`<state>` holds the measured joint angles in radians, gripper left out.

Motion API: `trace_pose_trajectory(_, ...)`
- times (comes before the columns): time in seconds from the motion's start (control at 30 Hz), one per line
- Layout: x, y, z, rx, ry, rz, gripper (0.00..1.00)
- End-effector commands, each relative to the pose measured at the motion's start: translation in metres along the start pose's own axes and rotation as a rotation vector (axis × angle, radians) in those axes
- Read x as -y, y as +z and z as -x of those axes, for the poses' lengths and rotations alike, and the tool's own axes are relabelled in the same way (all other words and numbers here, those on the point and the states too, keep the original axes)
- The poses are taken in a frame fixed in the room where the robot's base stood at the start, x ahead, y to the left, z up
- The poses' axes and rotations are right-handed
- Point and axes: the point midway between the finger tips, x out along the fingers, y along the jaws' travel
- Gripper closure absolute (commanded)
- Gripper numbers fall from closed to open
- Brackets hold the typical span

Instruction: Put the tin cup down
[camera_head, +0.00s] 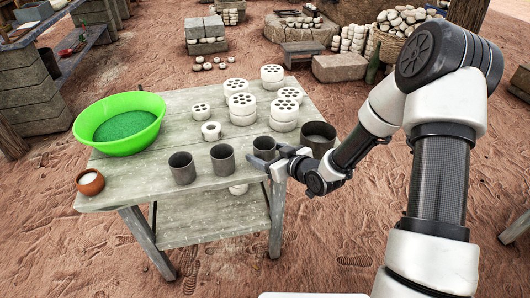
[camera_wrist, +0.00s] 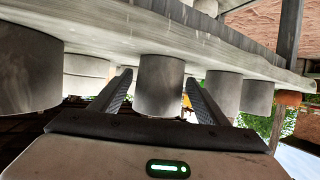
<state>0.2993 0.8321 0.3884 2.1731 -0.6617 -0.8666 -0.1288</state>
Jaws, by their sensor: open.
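Three grey tin cups stand upright in a row near the table's front edge: a left cup (camera_head: 182,168), a middle cup (camera_head: 222,160) and a right cup (camera_head: 264,148). My gripper (camera_head: 264,160) is open at the right cup, low over the table edge. The wrist view is upside down; there this cup (camera_wrist: 160,85) sits between my two spread fingers (camera_wrist: 158,95), with gaps visible on both sides. Its base appears to rest on the tabletop (camera_head: 120,185). The other two cups stand to the right in that view.
A larger dark pot (camera_head: 318,138) stands close beside my gripper on the right. White perforated discs (camera_head: 242,104) stand behind the cups. A green basin (camera_head: 120,124) and a small clay bowl (camera_head: 90,182) are at left. Bare tabletop lies between bowl and cups.

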Motion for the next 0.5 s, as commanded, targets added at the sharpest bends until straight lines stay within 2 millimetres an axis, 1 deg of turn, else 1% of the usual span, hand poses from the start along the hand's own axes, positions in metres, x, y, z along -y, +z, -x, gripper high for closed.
trace_pose_trajectory(0.03, -0.001, -0.001, 0.010, 0.002, 0.003, -0.001, 0.31)
trace_pose_trajectory(0.3, -0.002, -0.002, 0.069, 0.002, 0.005, -0.002, 0.31)
trace_pose_trajectory(0.4, -0.001, -0.001, 0.088, 0.002, 0.004, -0.002, 0.31)
trace_pose_trajectory(0.5, -0.001, -0.001, 0.101, 0.001, 0.004, -0.002, 0.31)
